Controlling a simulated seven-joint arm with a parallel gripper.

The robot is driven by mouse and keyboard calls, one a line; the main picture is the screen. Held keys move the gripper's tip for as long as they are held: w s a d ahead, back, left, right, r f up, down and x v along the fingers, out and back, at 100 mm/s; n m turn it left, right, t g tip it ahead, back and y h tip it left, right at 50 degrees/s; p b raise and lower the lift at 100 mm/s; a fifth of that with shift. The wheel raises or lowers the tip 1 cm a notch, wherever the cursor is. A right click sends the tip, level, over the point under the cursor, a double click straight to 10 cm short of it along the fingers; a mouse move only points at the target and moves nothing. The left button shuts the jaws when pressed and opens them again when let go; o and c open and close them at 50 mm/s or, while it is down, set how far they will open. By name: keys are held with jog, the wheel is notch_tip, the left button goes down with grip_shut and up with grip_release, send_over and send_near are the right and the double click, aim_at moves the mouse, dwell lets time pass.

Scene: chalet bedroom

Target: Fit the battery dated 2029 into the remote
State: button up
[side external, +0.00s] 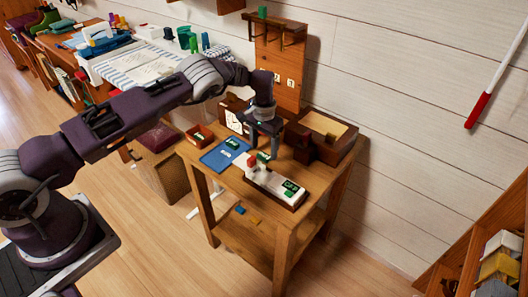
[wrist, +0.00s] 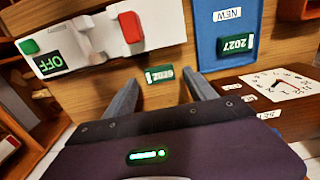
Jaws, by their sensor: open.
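The white remote (side external: 263,180) lies in a wooden holder on the small table. In the wrist view, the remote (wrist: 90,42) carries a red block (wrist: 131,27), a green piece and a green OFF display. A green battery (wrist: 162,73) lies on the wood beside it, its upside-down date hard to read, perhaps 2029. My gripper (wrist: 161,82) is open, with its fingers on either side of this battery in the picture; I cannot tell their height above it. In the side view my gripper (side external: 262,150) hangs over the table. Another green battery (wrist: 236,44), marked 2027, lies on the blue mat.
The blue mat (side external: 213,160), labelled NEW, is left of the remote. A white-faced clock (side external: 234,122), a small red tray (side external: 199,136) and a wooden box (side external: 322,125) stand around the work area. A wooden panel (side external: 280,70) rises behind.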

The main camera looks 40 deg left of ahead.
notch_tip(320, 180, up, 10)
notch_tip(320, 180, up, 16)
jog(key=f+n+t+h, duration=0.1)
jog(key=n+t, duration=0.1)
send_over(264, 155)
jog(key=s, duration=0.5)
jog(key=s+d+r, duration=0.2)
jog(key=s+r, duration=0.8)
jog(key=r, duration=0.1)
jog(key=s+d+r+t, duration=0.1)
jog(key=s+r, duration=0.1)
jog(key=s, duration=0.7)
jog(key=s+d+r+m+t, duration=0.1)
jog(key=s+d, duration=0.1)
jog(key=s, duration=0.8)
jog(key=shift+s+r+t, duration=0.15)
jog(key=shift+r+t, duration=0.15)
jog(key=shift+r, duration=0.05)
jog(key=shift+m+t+y, duration=0.5)
jog(key=s+f, duration=0.1)
jog(key=s, duration=0.1)
jog(key=s+f, duration=0.1)
jog(key=s, duration=0.1)
jog(key=s+f, duration=0.1)
jog(key=s, duration=0.2)
jog(key=shift+a+f, duration=0.15)
jog(key=shift+f, duration=0.05)
jog(key=c, duration=0.4)
jog(key=shift+s+f, duration=0.1)
jog(key=shift+c, duration=1.4)
